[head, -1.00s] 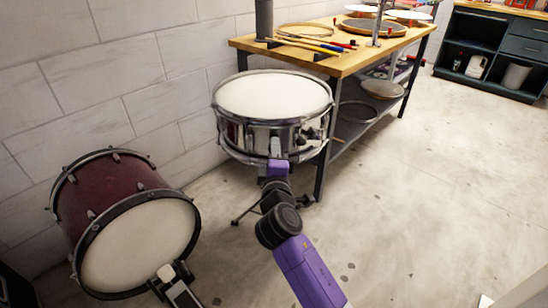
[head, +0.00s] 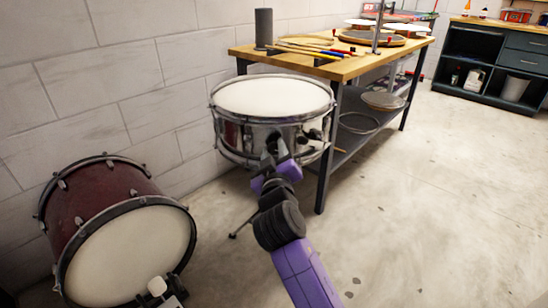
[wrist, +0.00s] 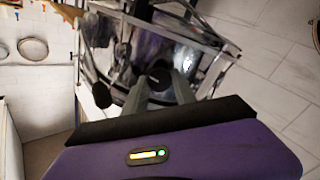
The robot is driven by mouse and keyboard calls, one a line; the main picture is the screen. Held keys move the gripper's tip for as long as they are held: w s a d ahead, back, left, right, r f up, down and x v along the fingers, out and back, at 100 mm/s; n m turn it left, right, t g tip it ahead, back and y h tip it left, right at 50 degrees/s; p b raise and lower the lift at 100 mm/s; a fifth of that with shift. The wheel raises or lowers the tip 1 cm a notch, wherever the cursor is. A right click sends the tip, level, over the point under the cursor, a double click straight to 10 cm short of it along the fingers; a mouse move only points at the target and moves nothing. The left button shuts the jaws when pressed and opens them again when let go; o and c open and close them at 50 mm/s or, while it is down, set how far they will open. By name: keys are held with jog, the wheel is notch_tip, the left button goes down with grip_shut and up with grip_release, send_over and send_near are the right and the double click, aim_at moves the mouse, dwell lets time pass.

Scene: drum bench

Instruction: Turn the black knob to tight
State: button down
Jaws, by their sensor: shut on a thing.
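The snare drum (head: 232,135) has a chrome shell, metal hoops and a white head, and stands in front of the workbench. My gripper (head: 271,151) is at the side of its shell, near the lower hoop. In the wrist view, my gripper's two grey fingers (wrist: 161,88) are shut on a round black knob (wrist: 158,76) at the drum's side. The fingers partly cover the knob, and no mark on it is readable. Another round black part (wrist: 102,95) shows left of the fingers.
A dark red drum (head: 104,200) lies tilted by the wall at left. The wooden workbench (head: 345,70) stands close behind the snare drum, its dark leg (head: 325,170) just right of the drum. The floor at right is clear.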

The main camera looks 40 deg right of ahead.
jog(key=shift+f+m+b, duration=0.15)
jog(key=shift+m+b, duration=0.2)
jog(key=shift+m, duration=0.25)
jog(key=c, duration=1)
grip_release()
jog(key=shift+c, duration=0.2)
jog(key=p+v, duration=0.1)
jog(key=v, duration=0.7)
jog(key=shift+w, duration=0.1)
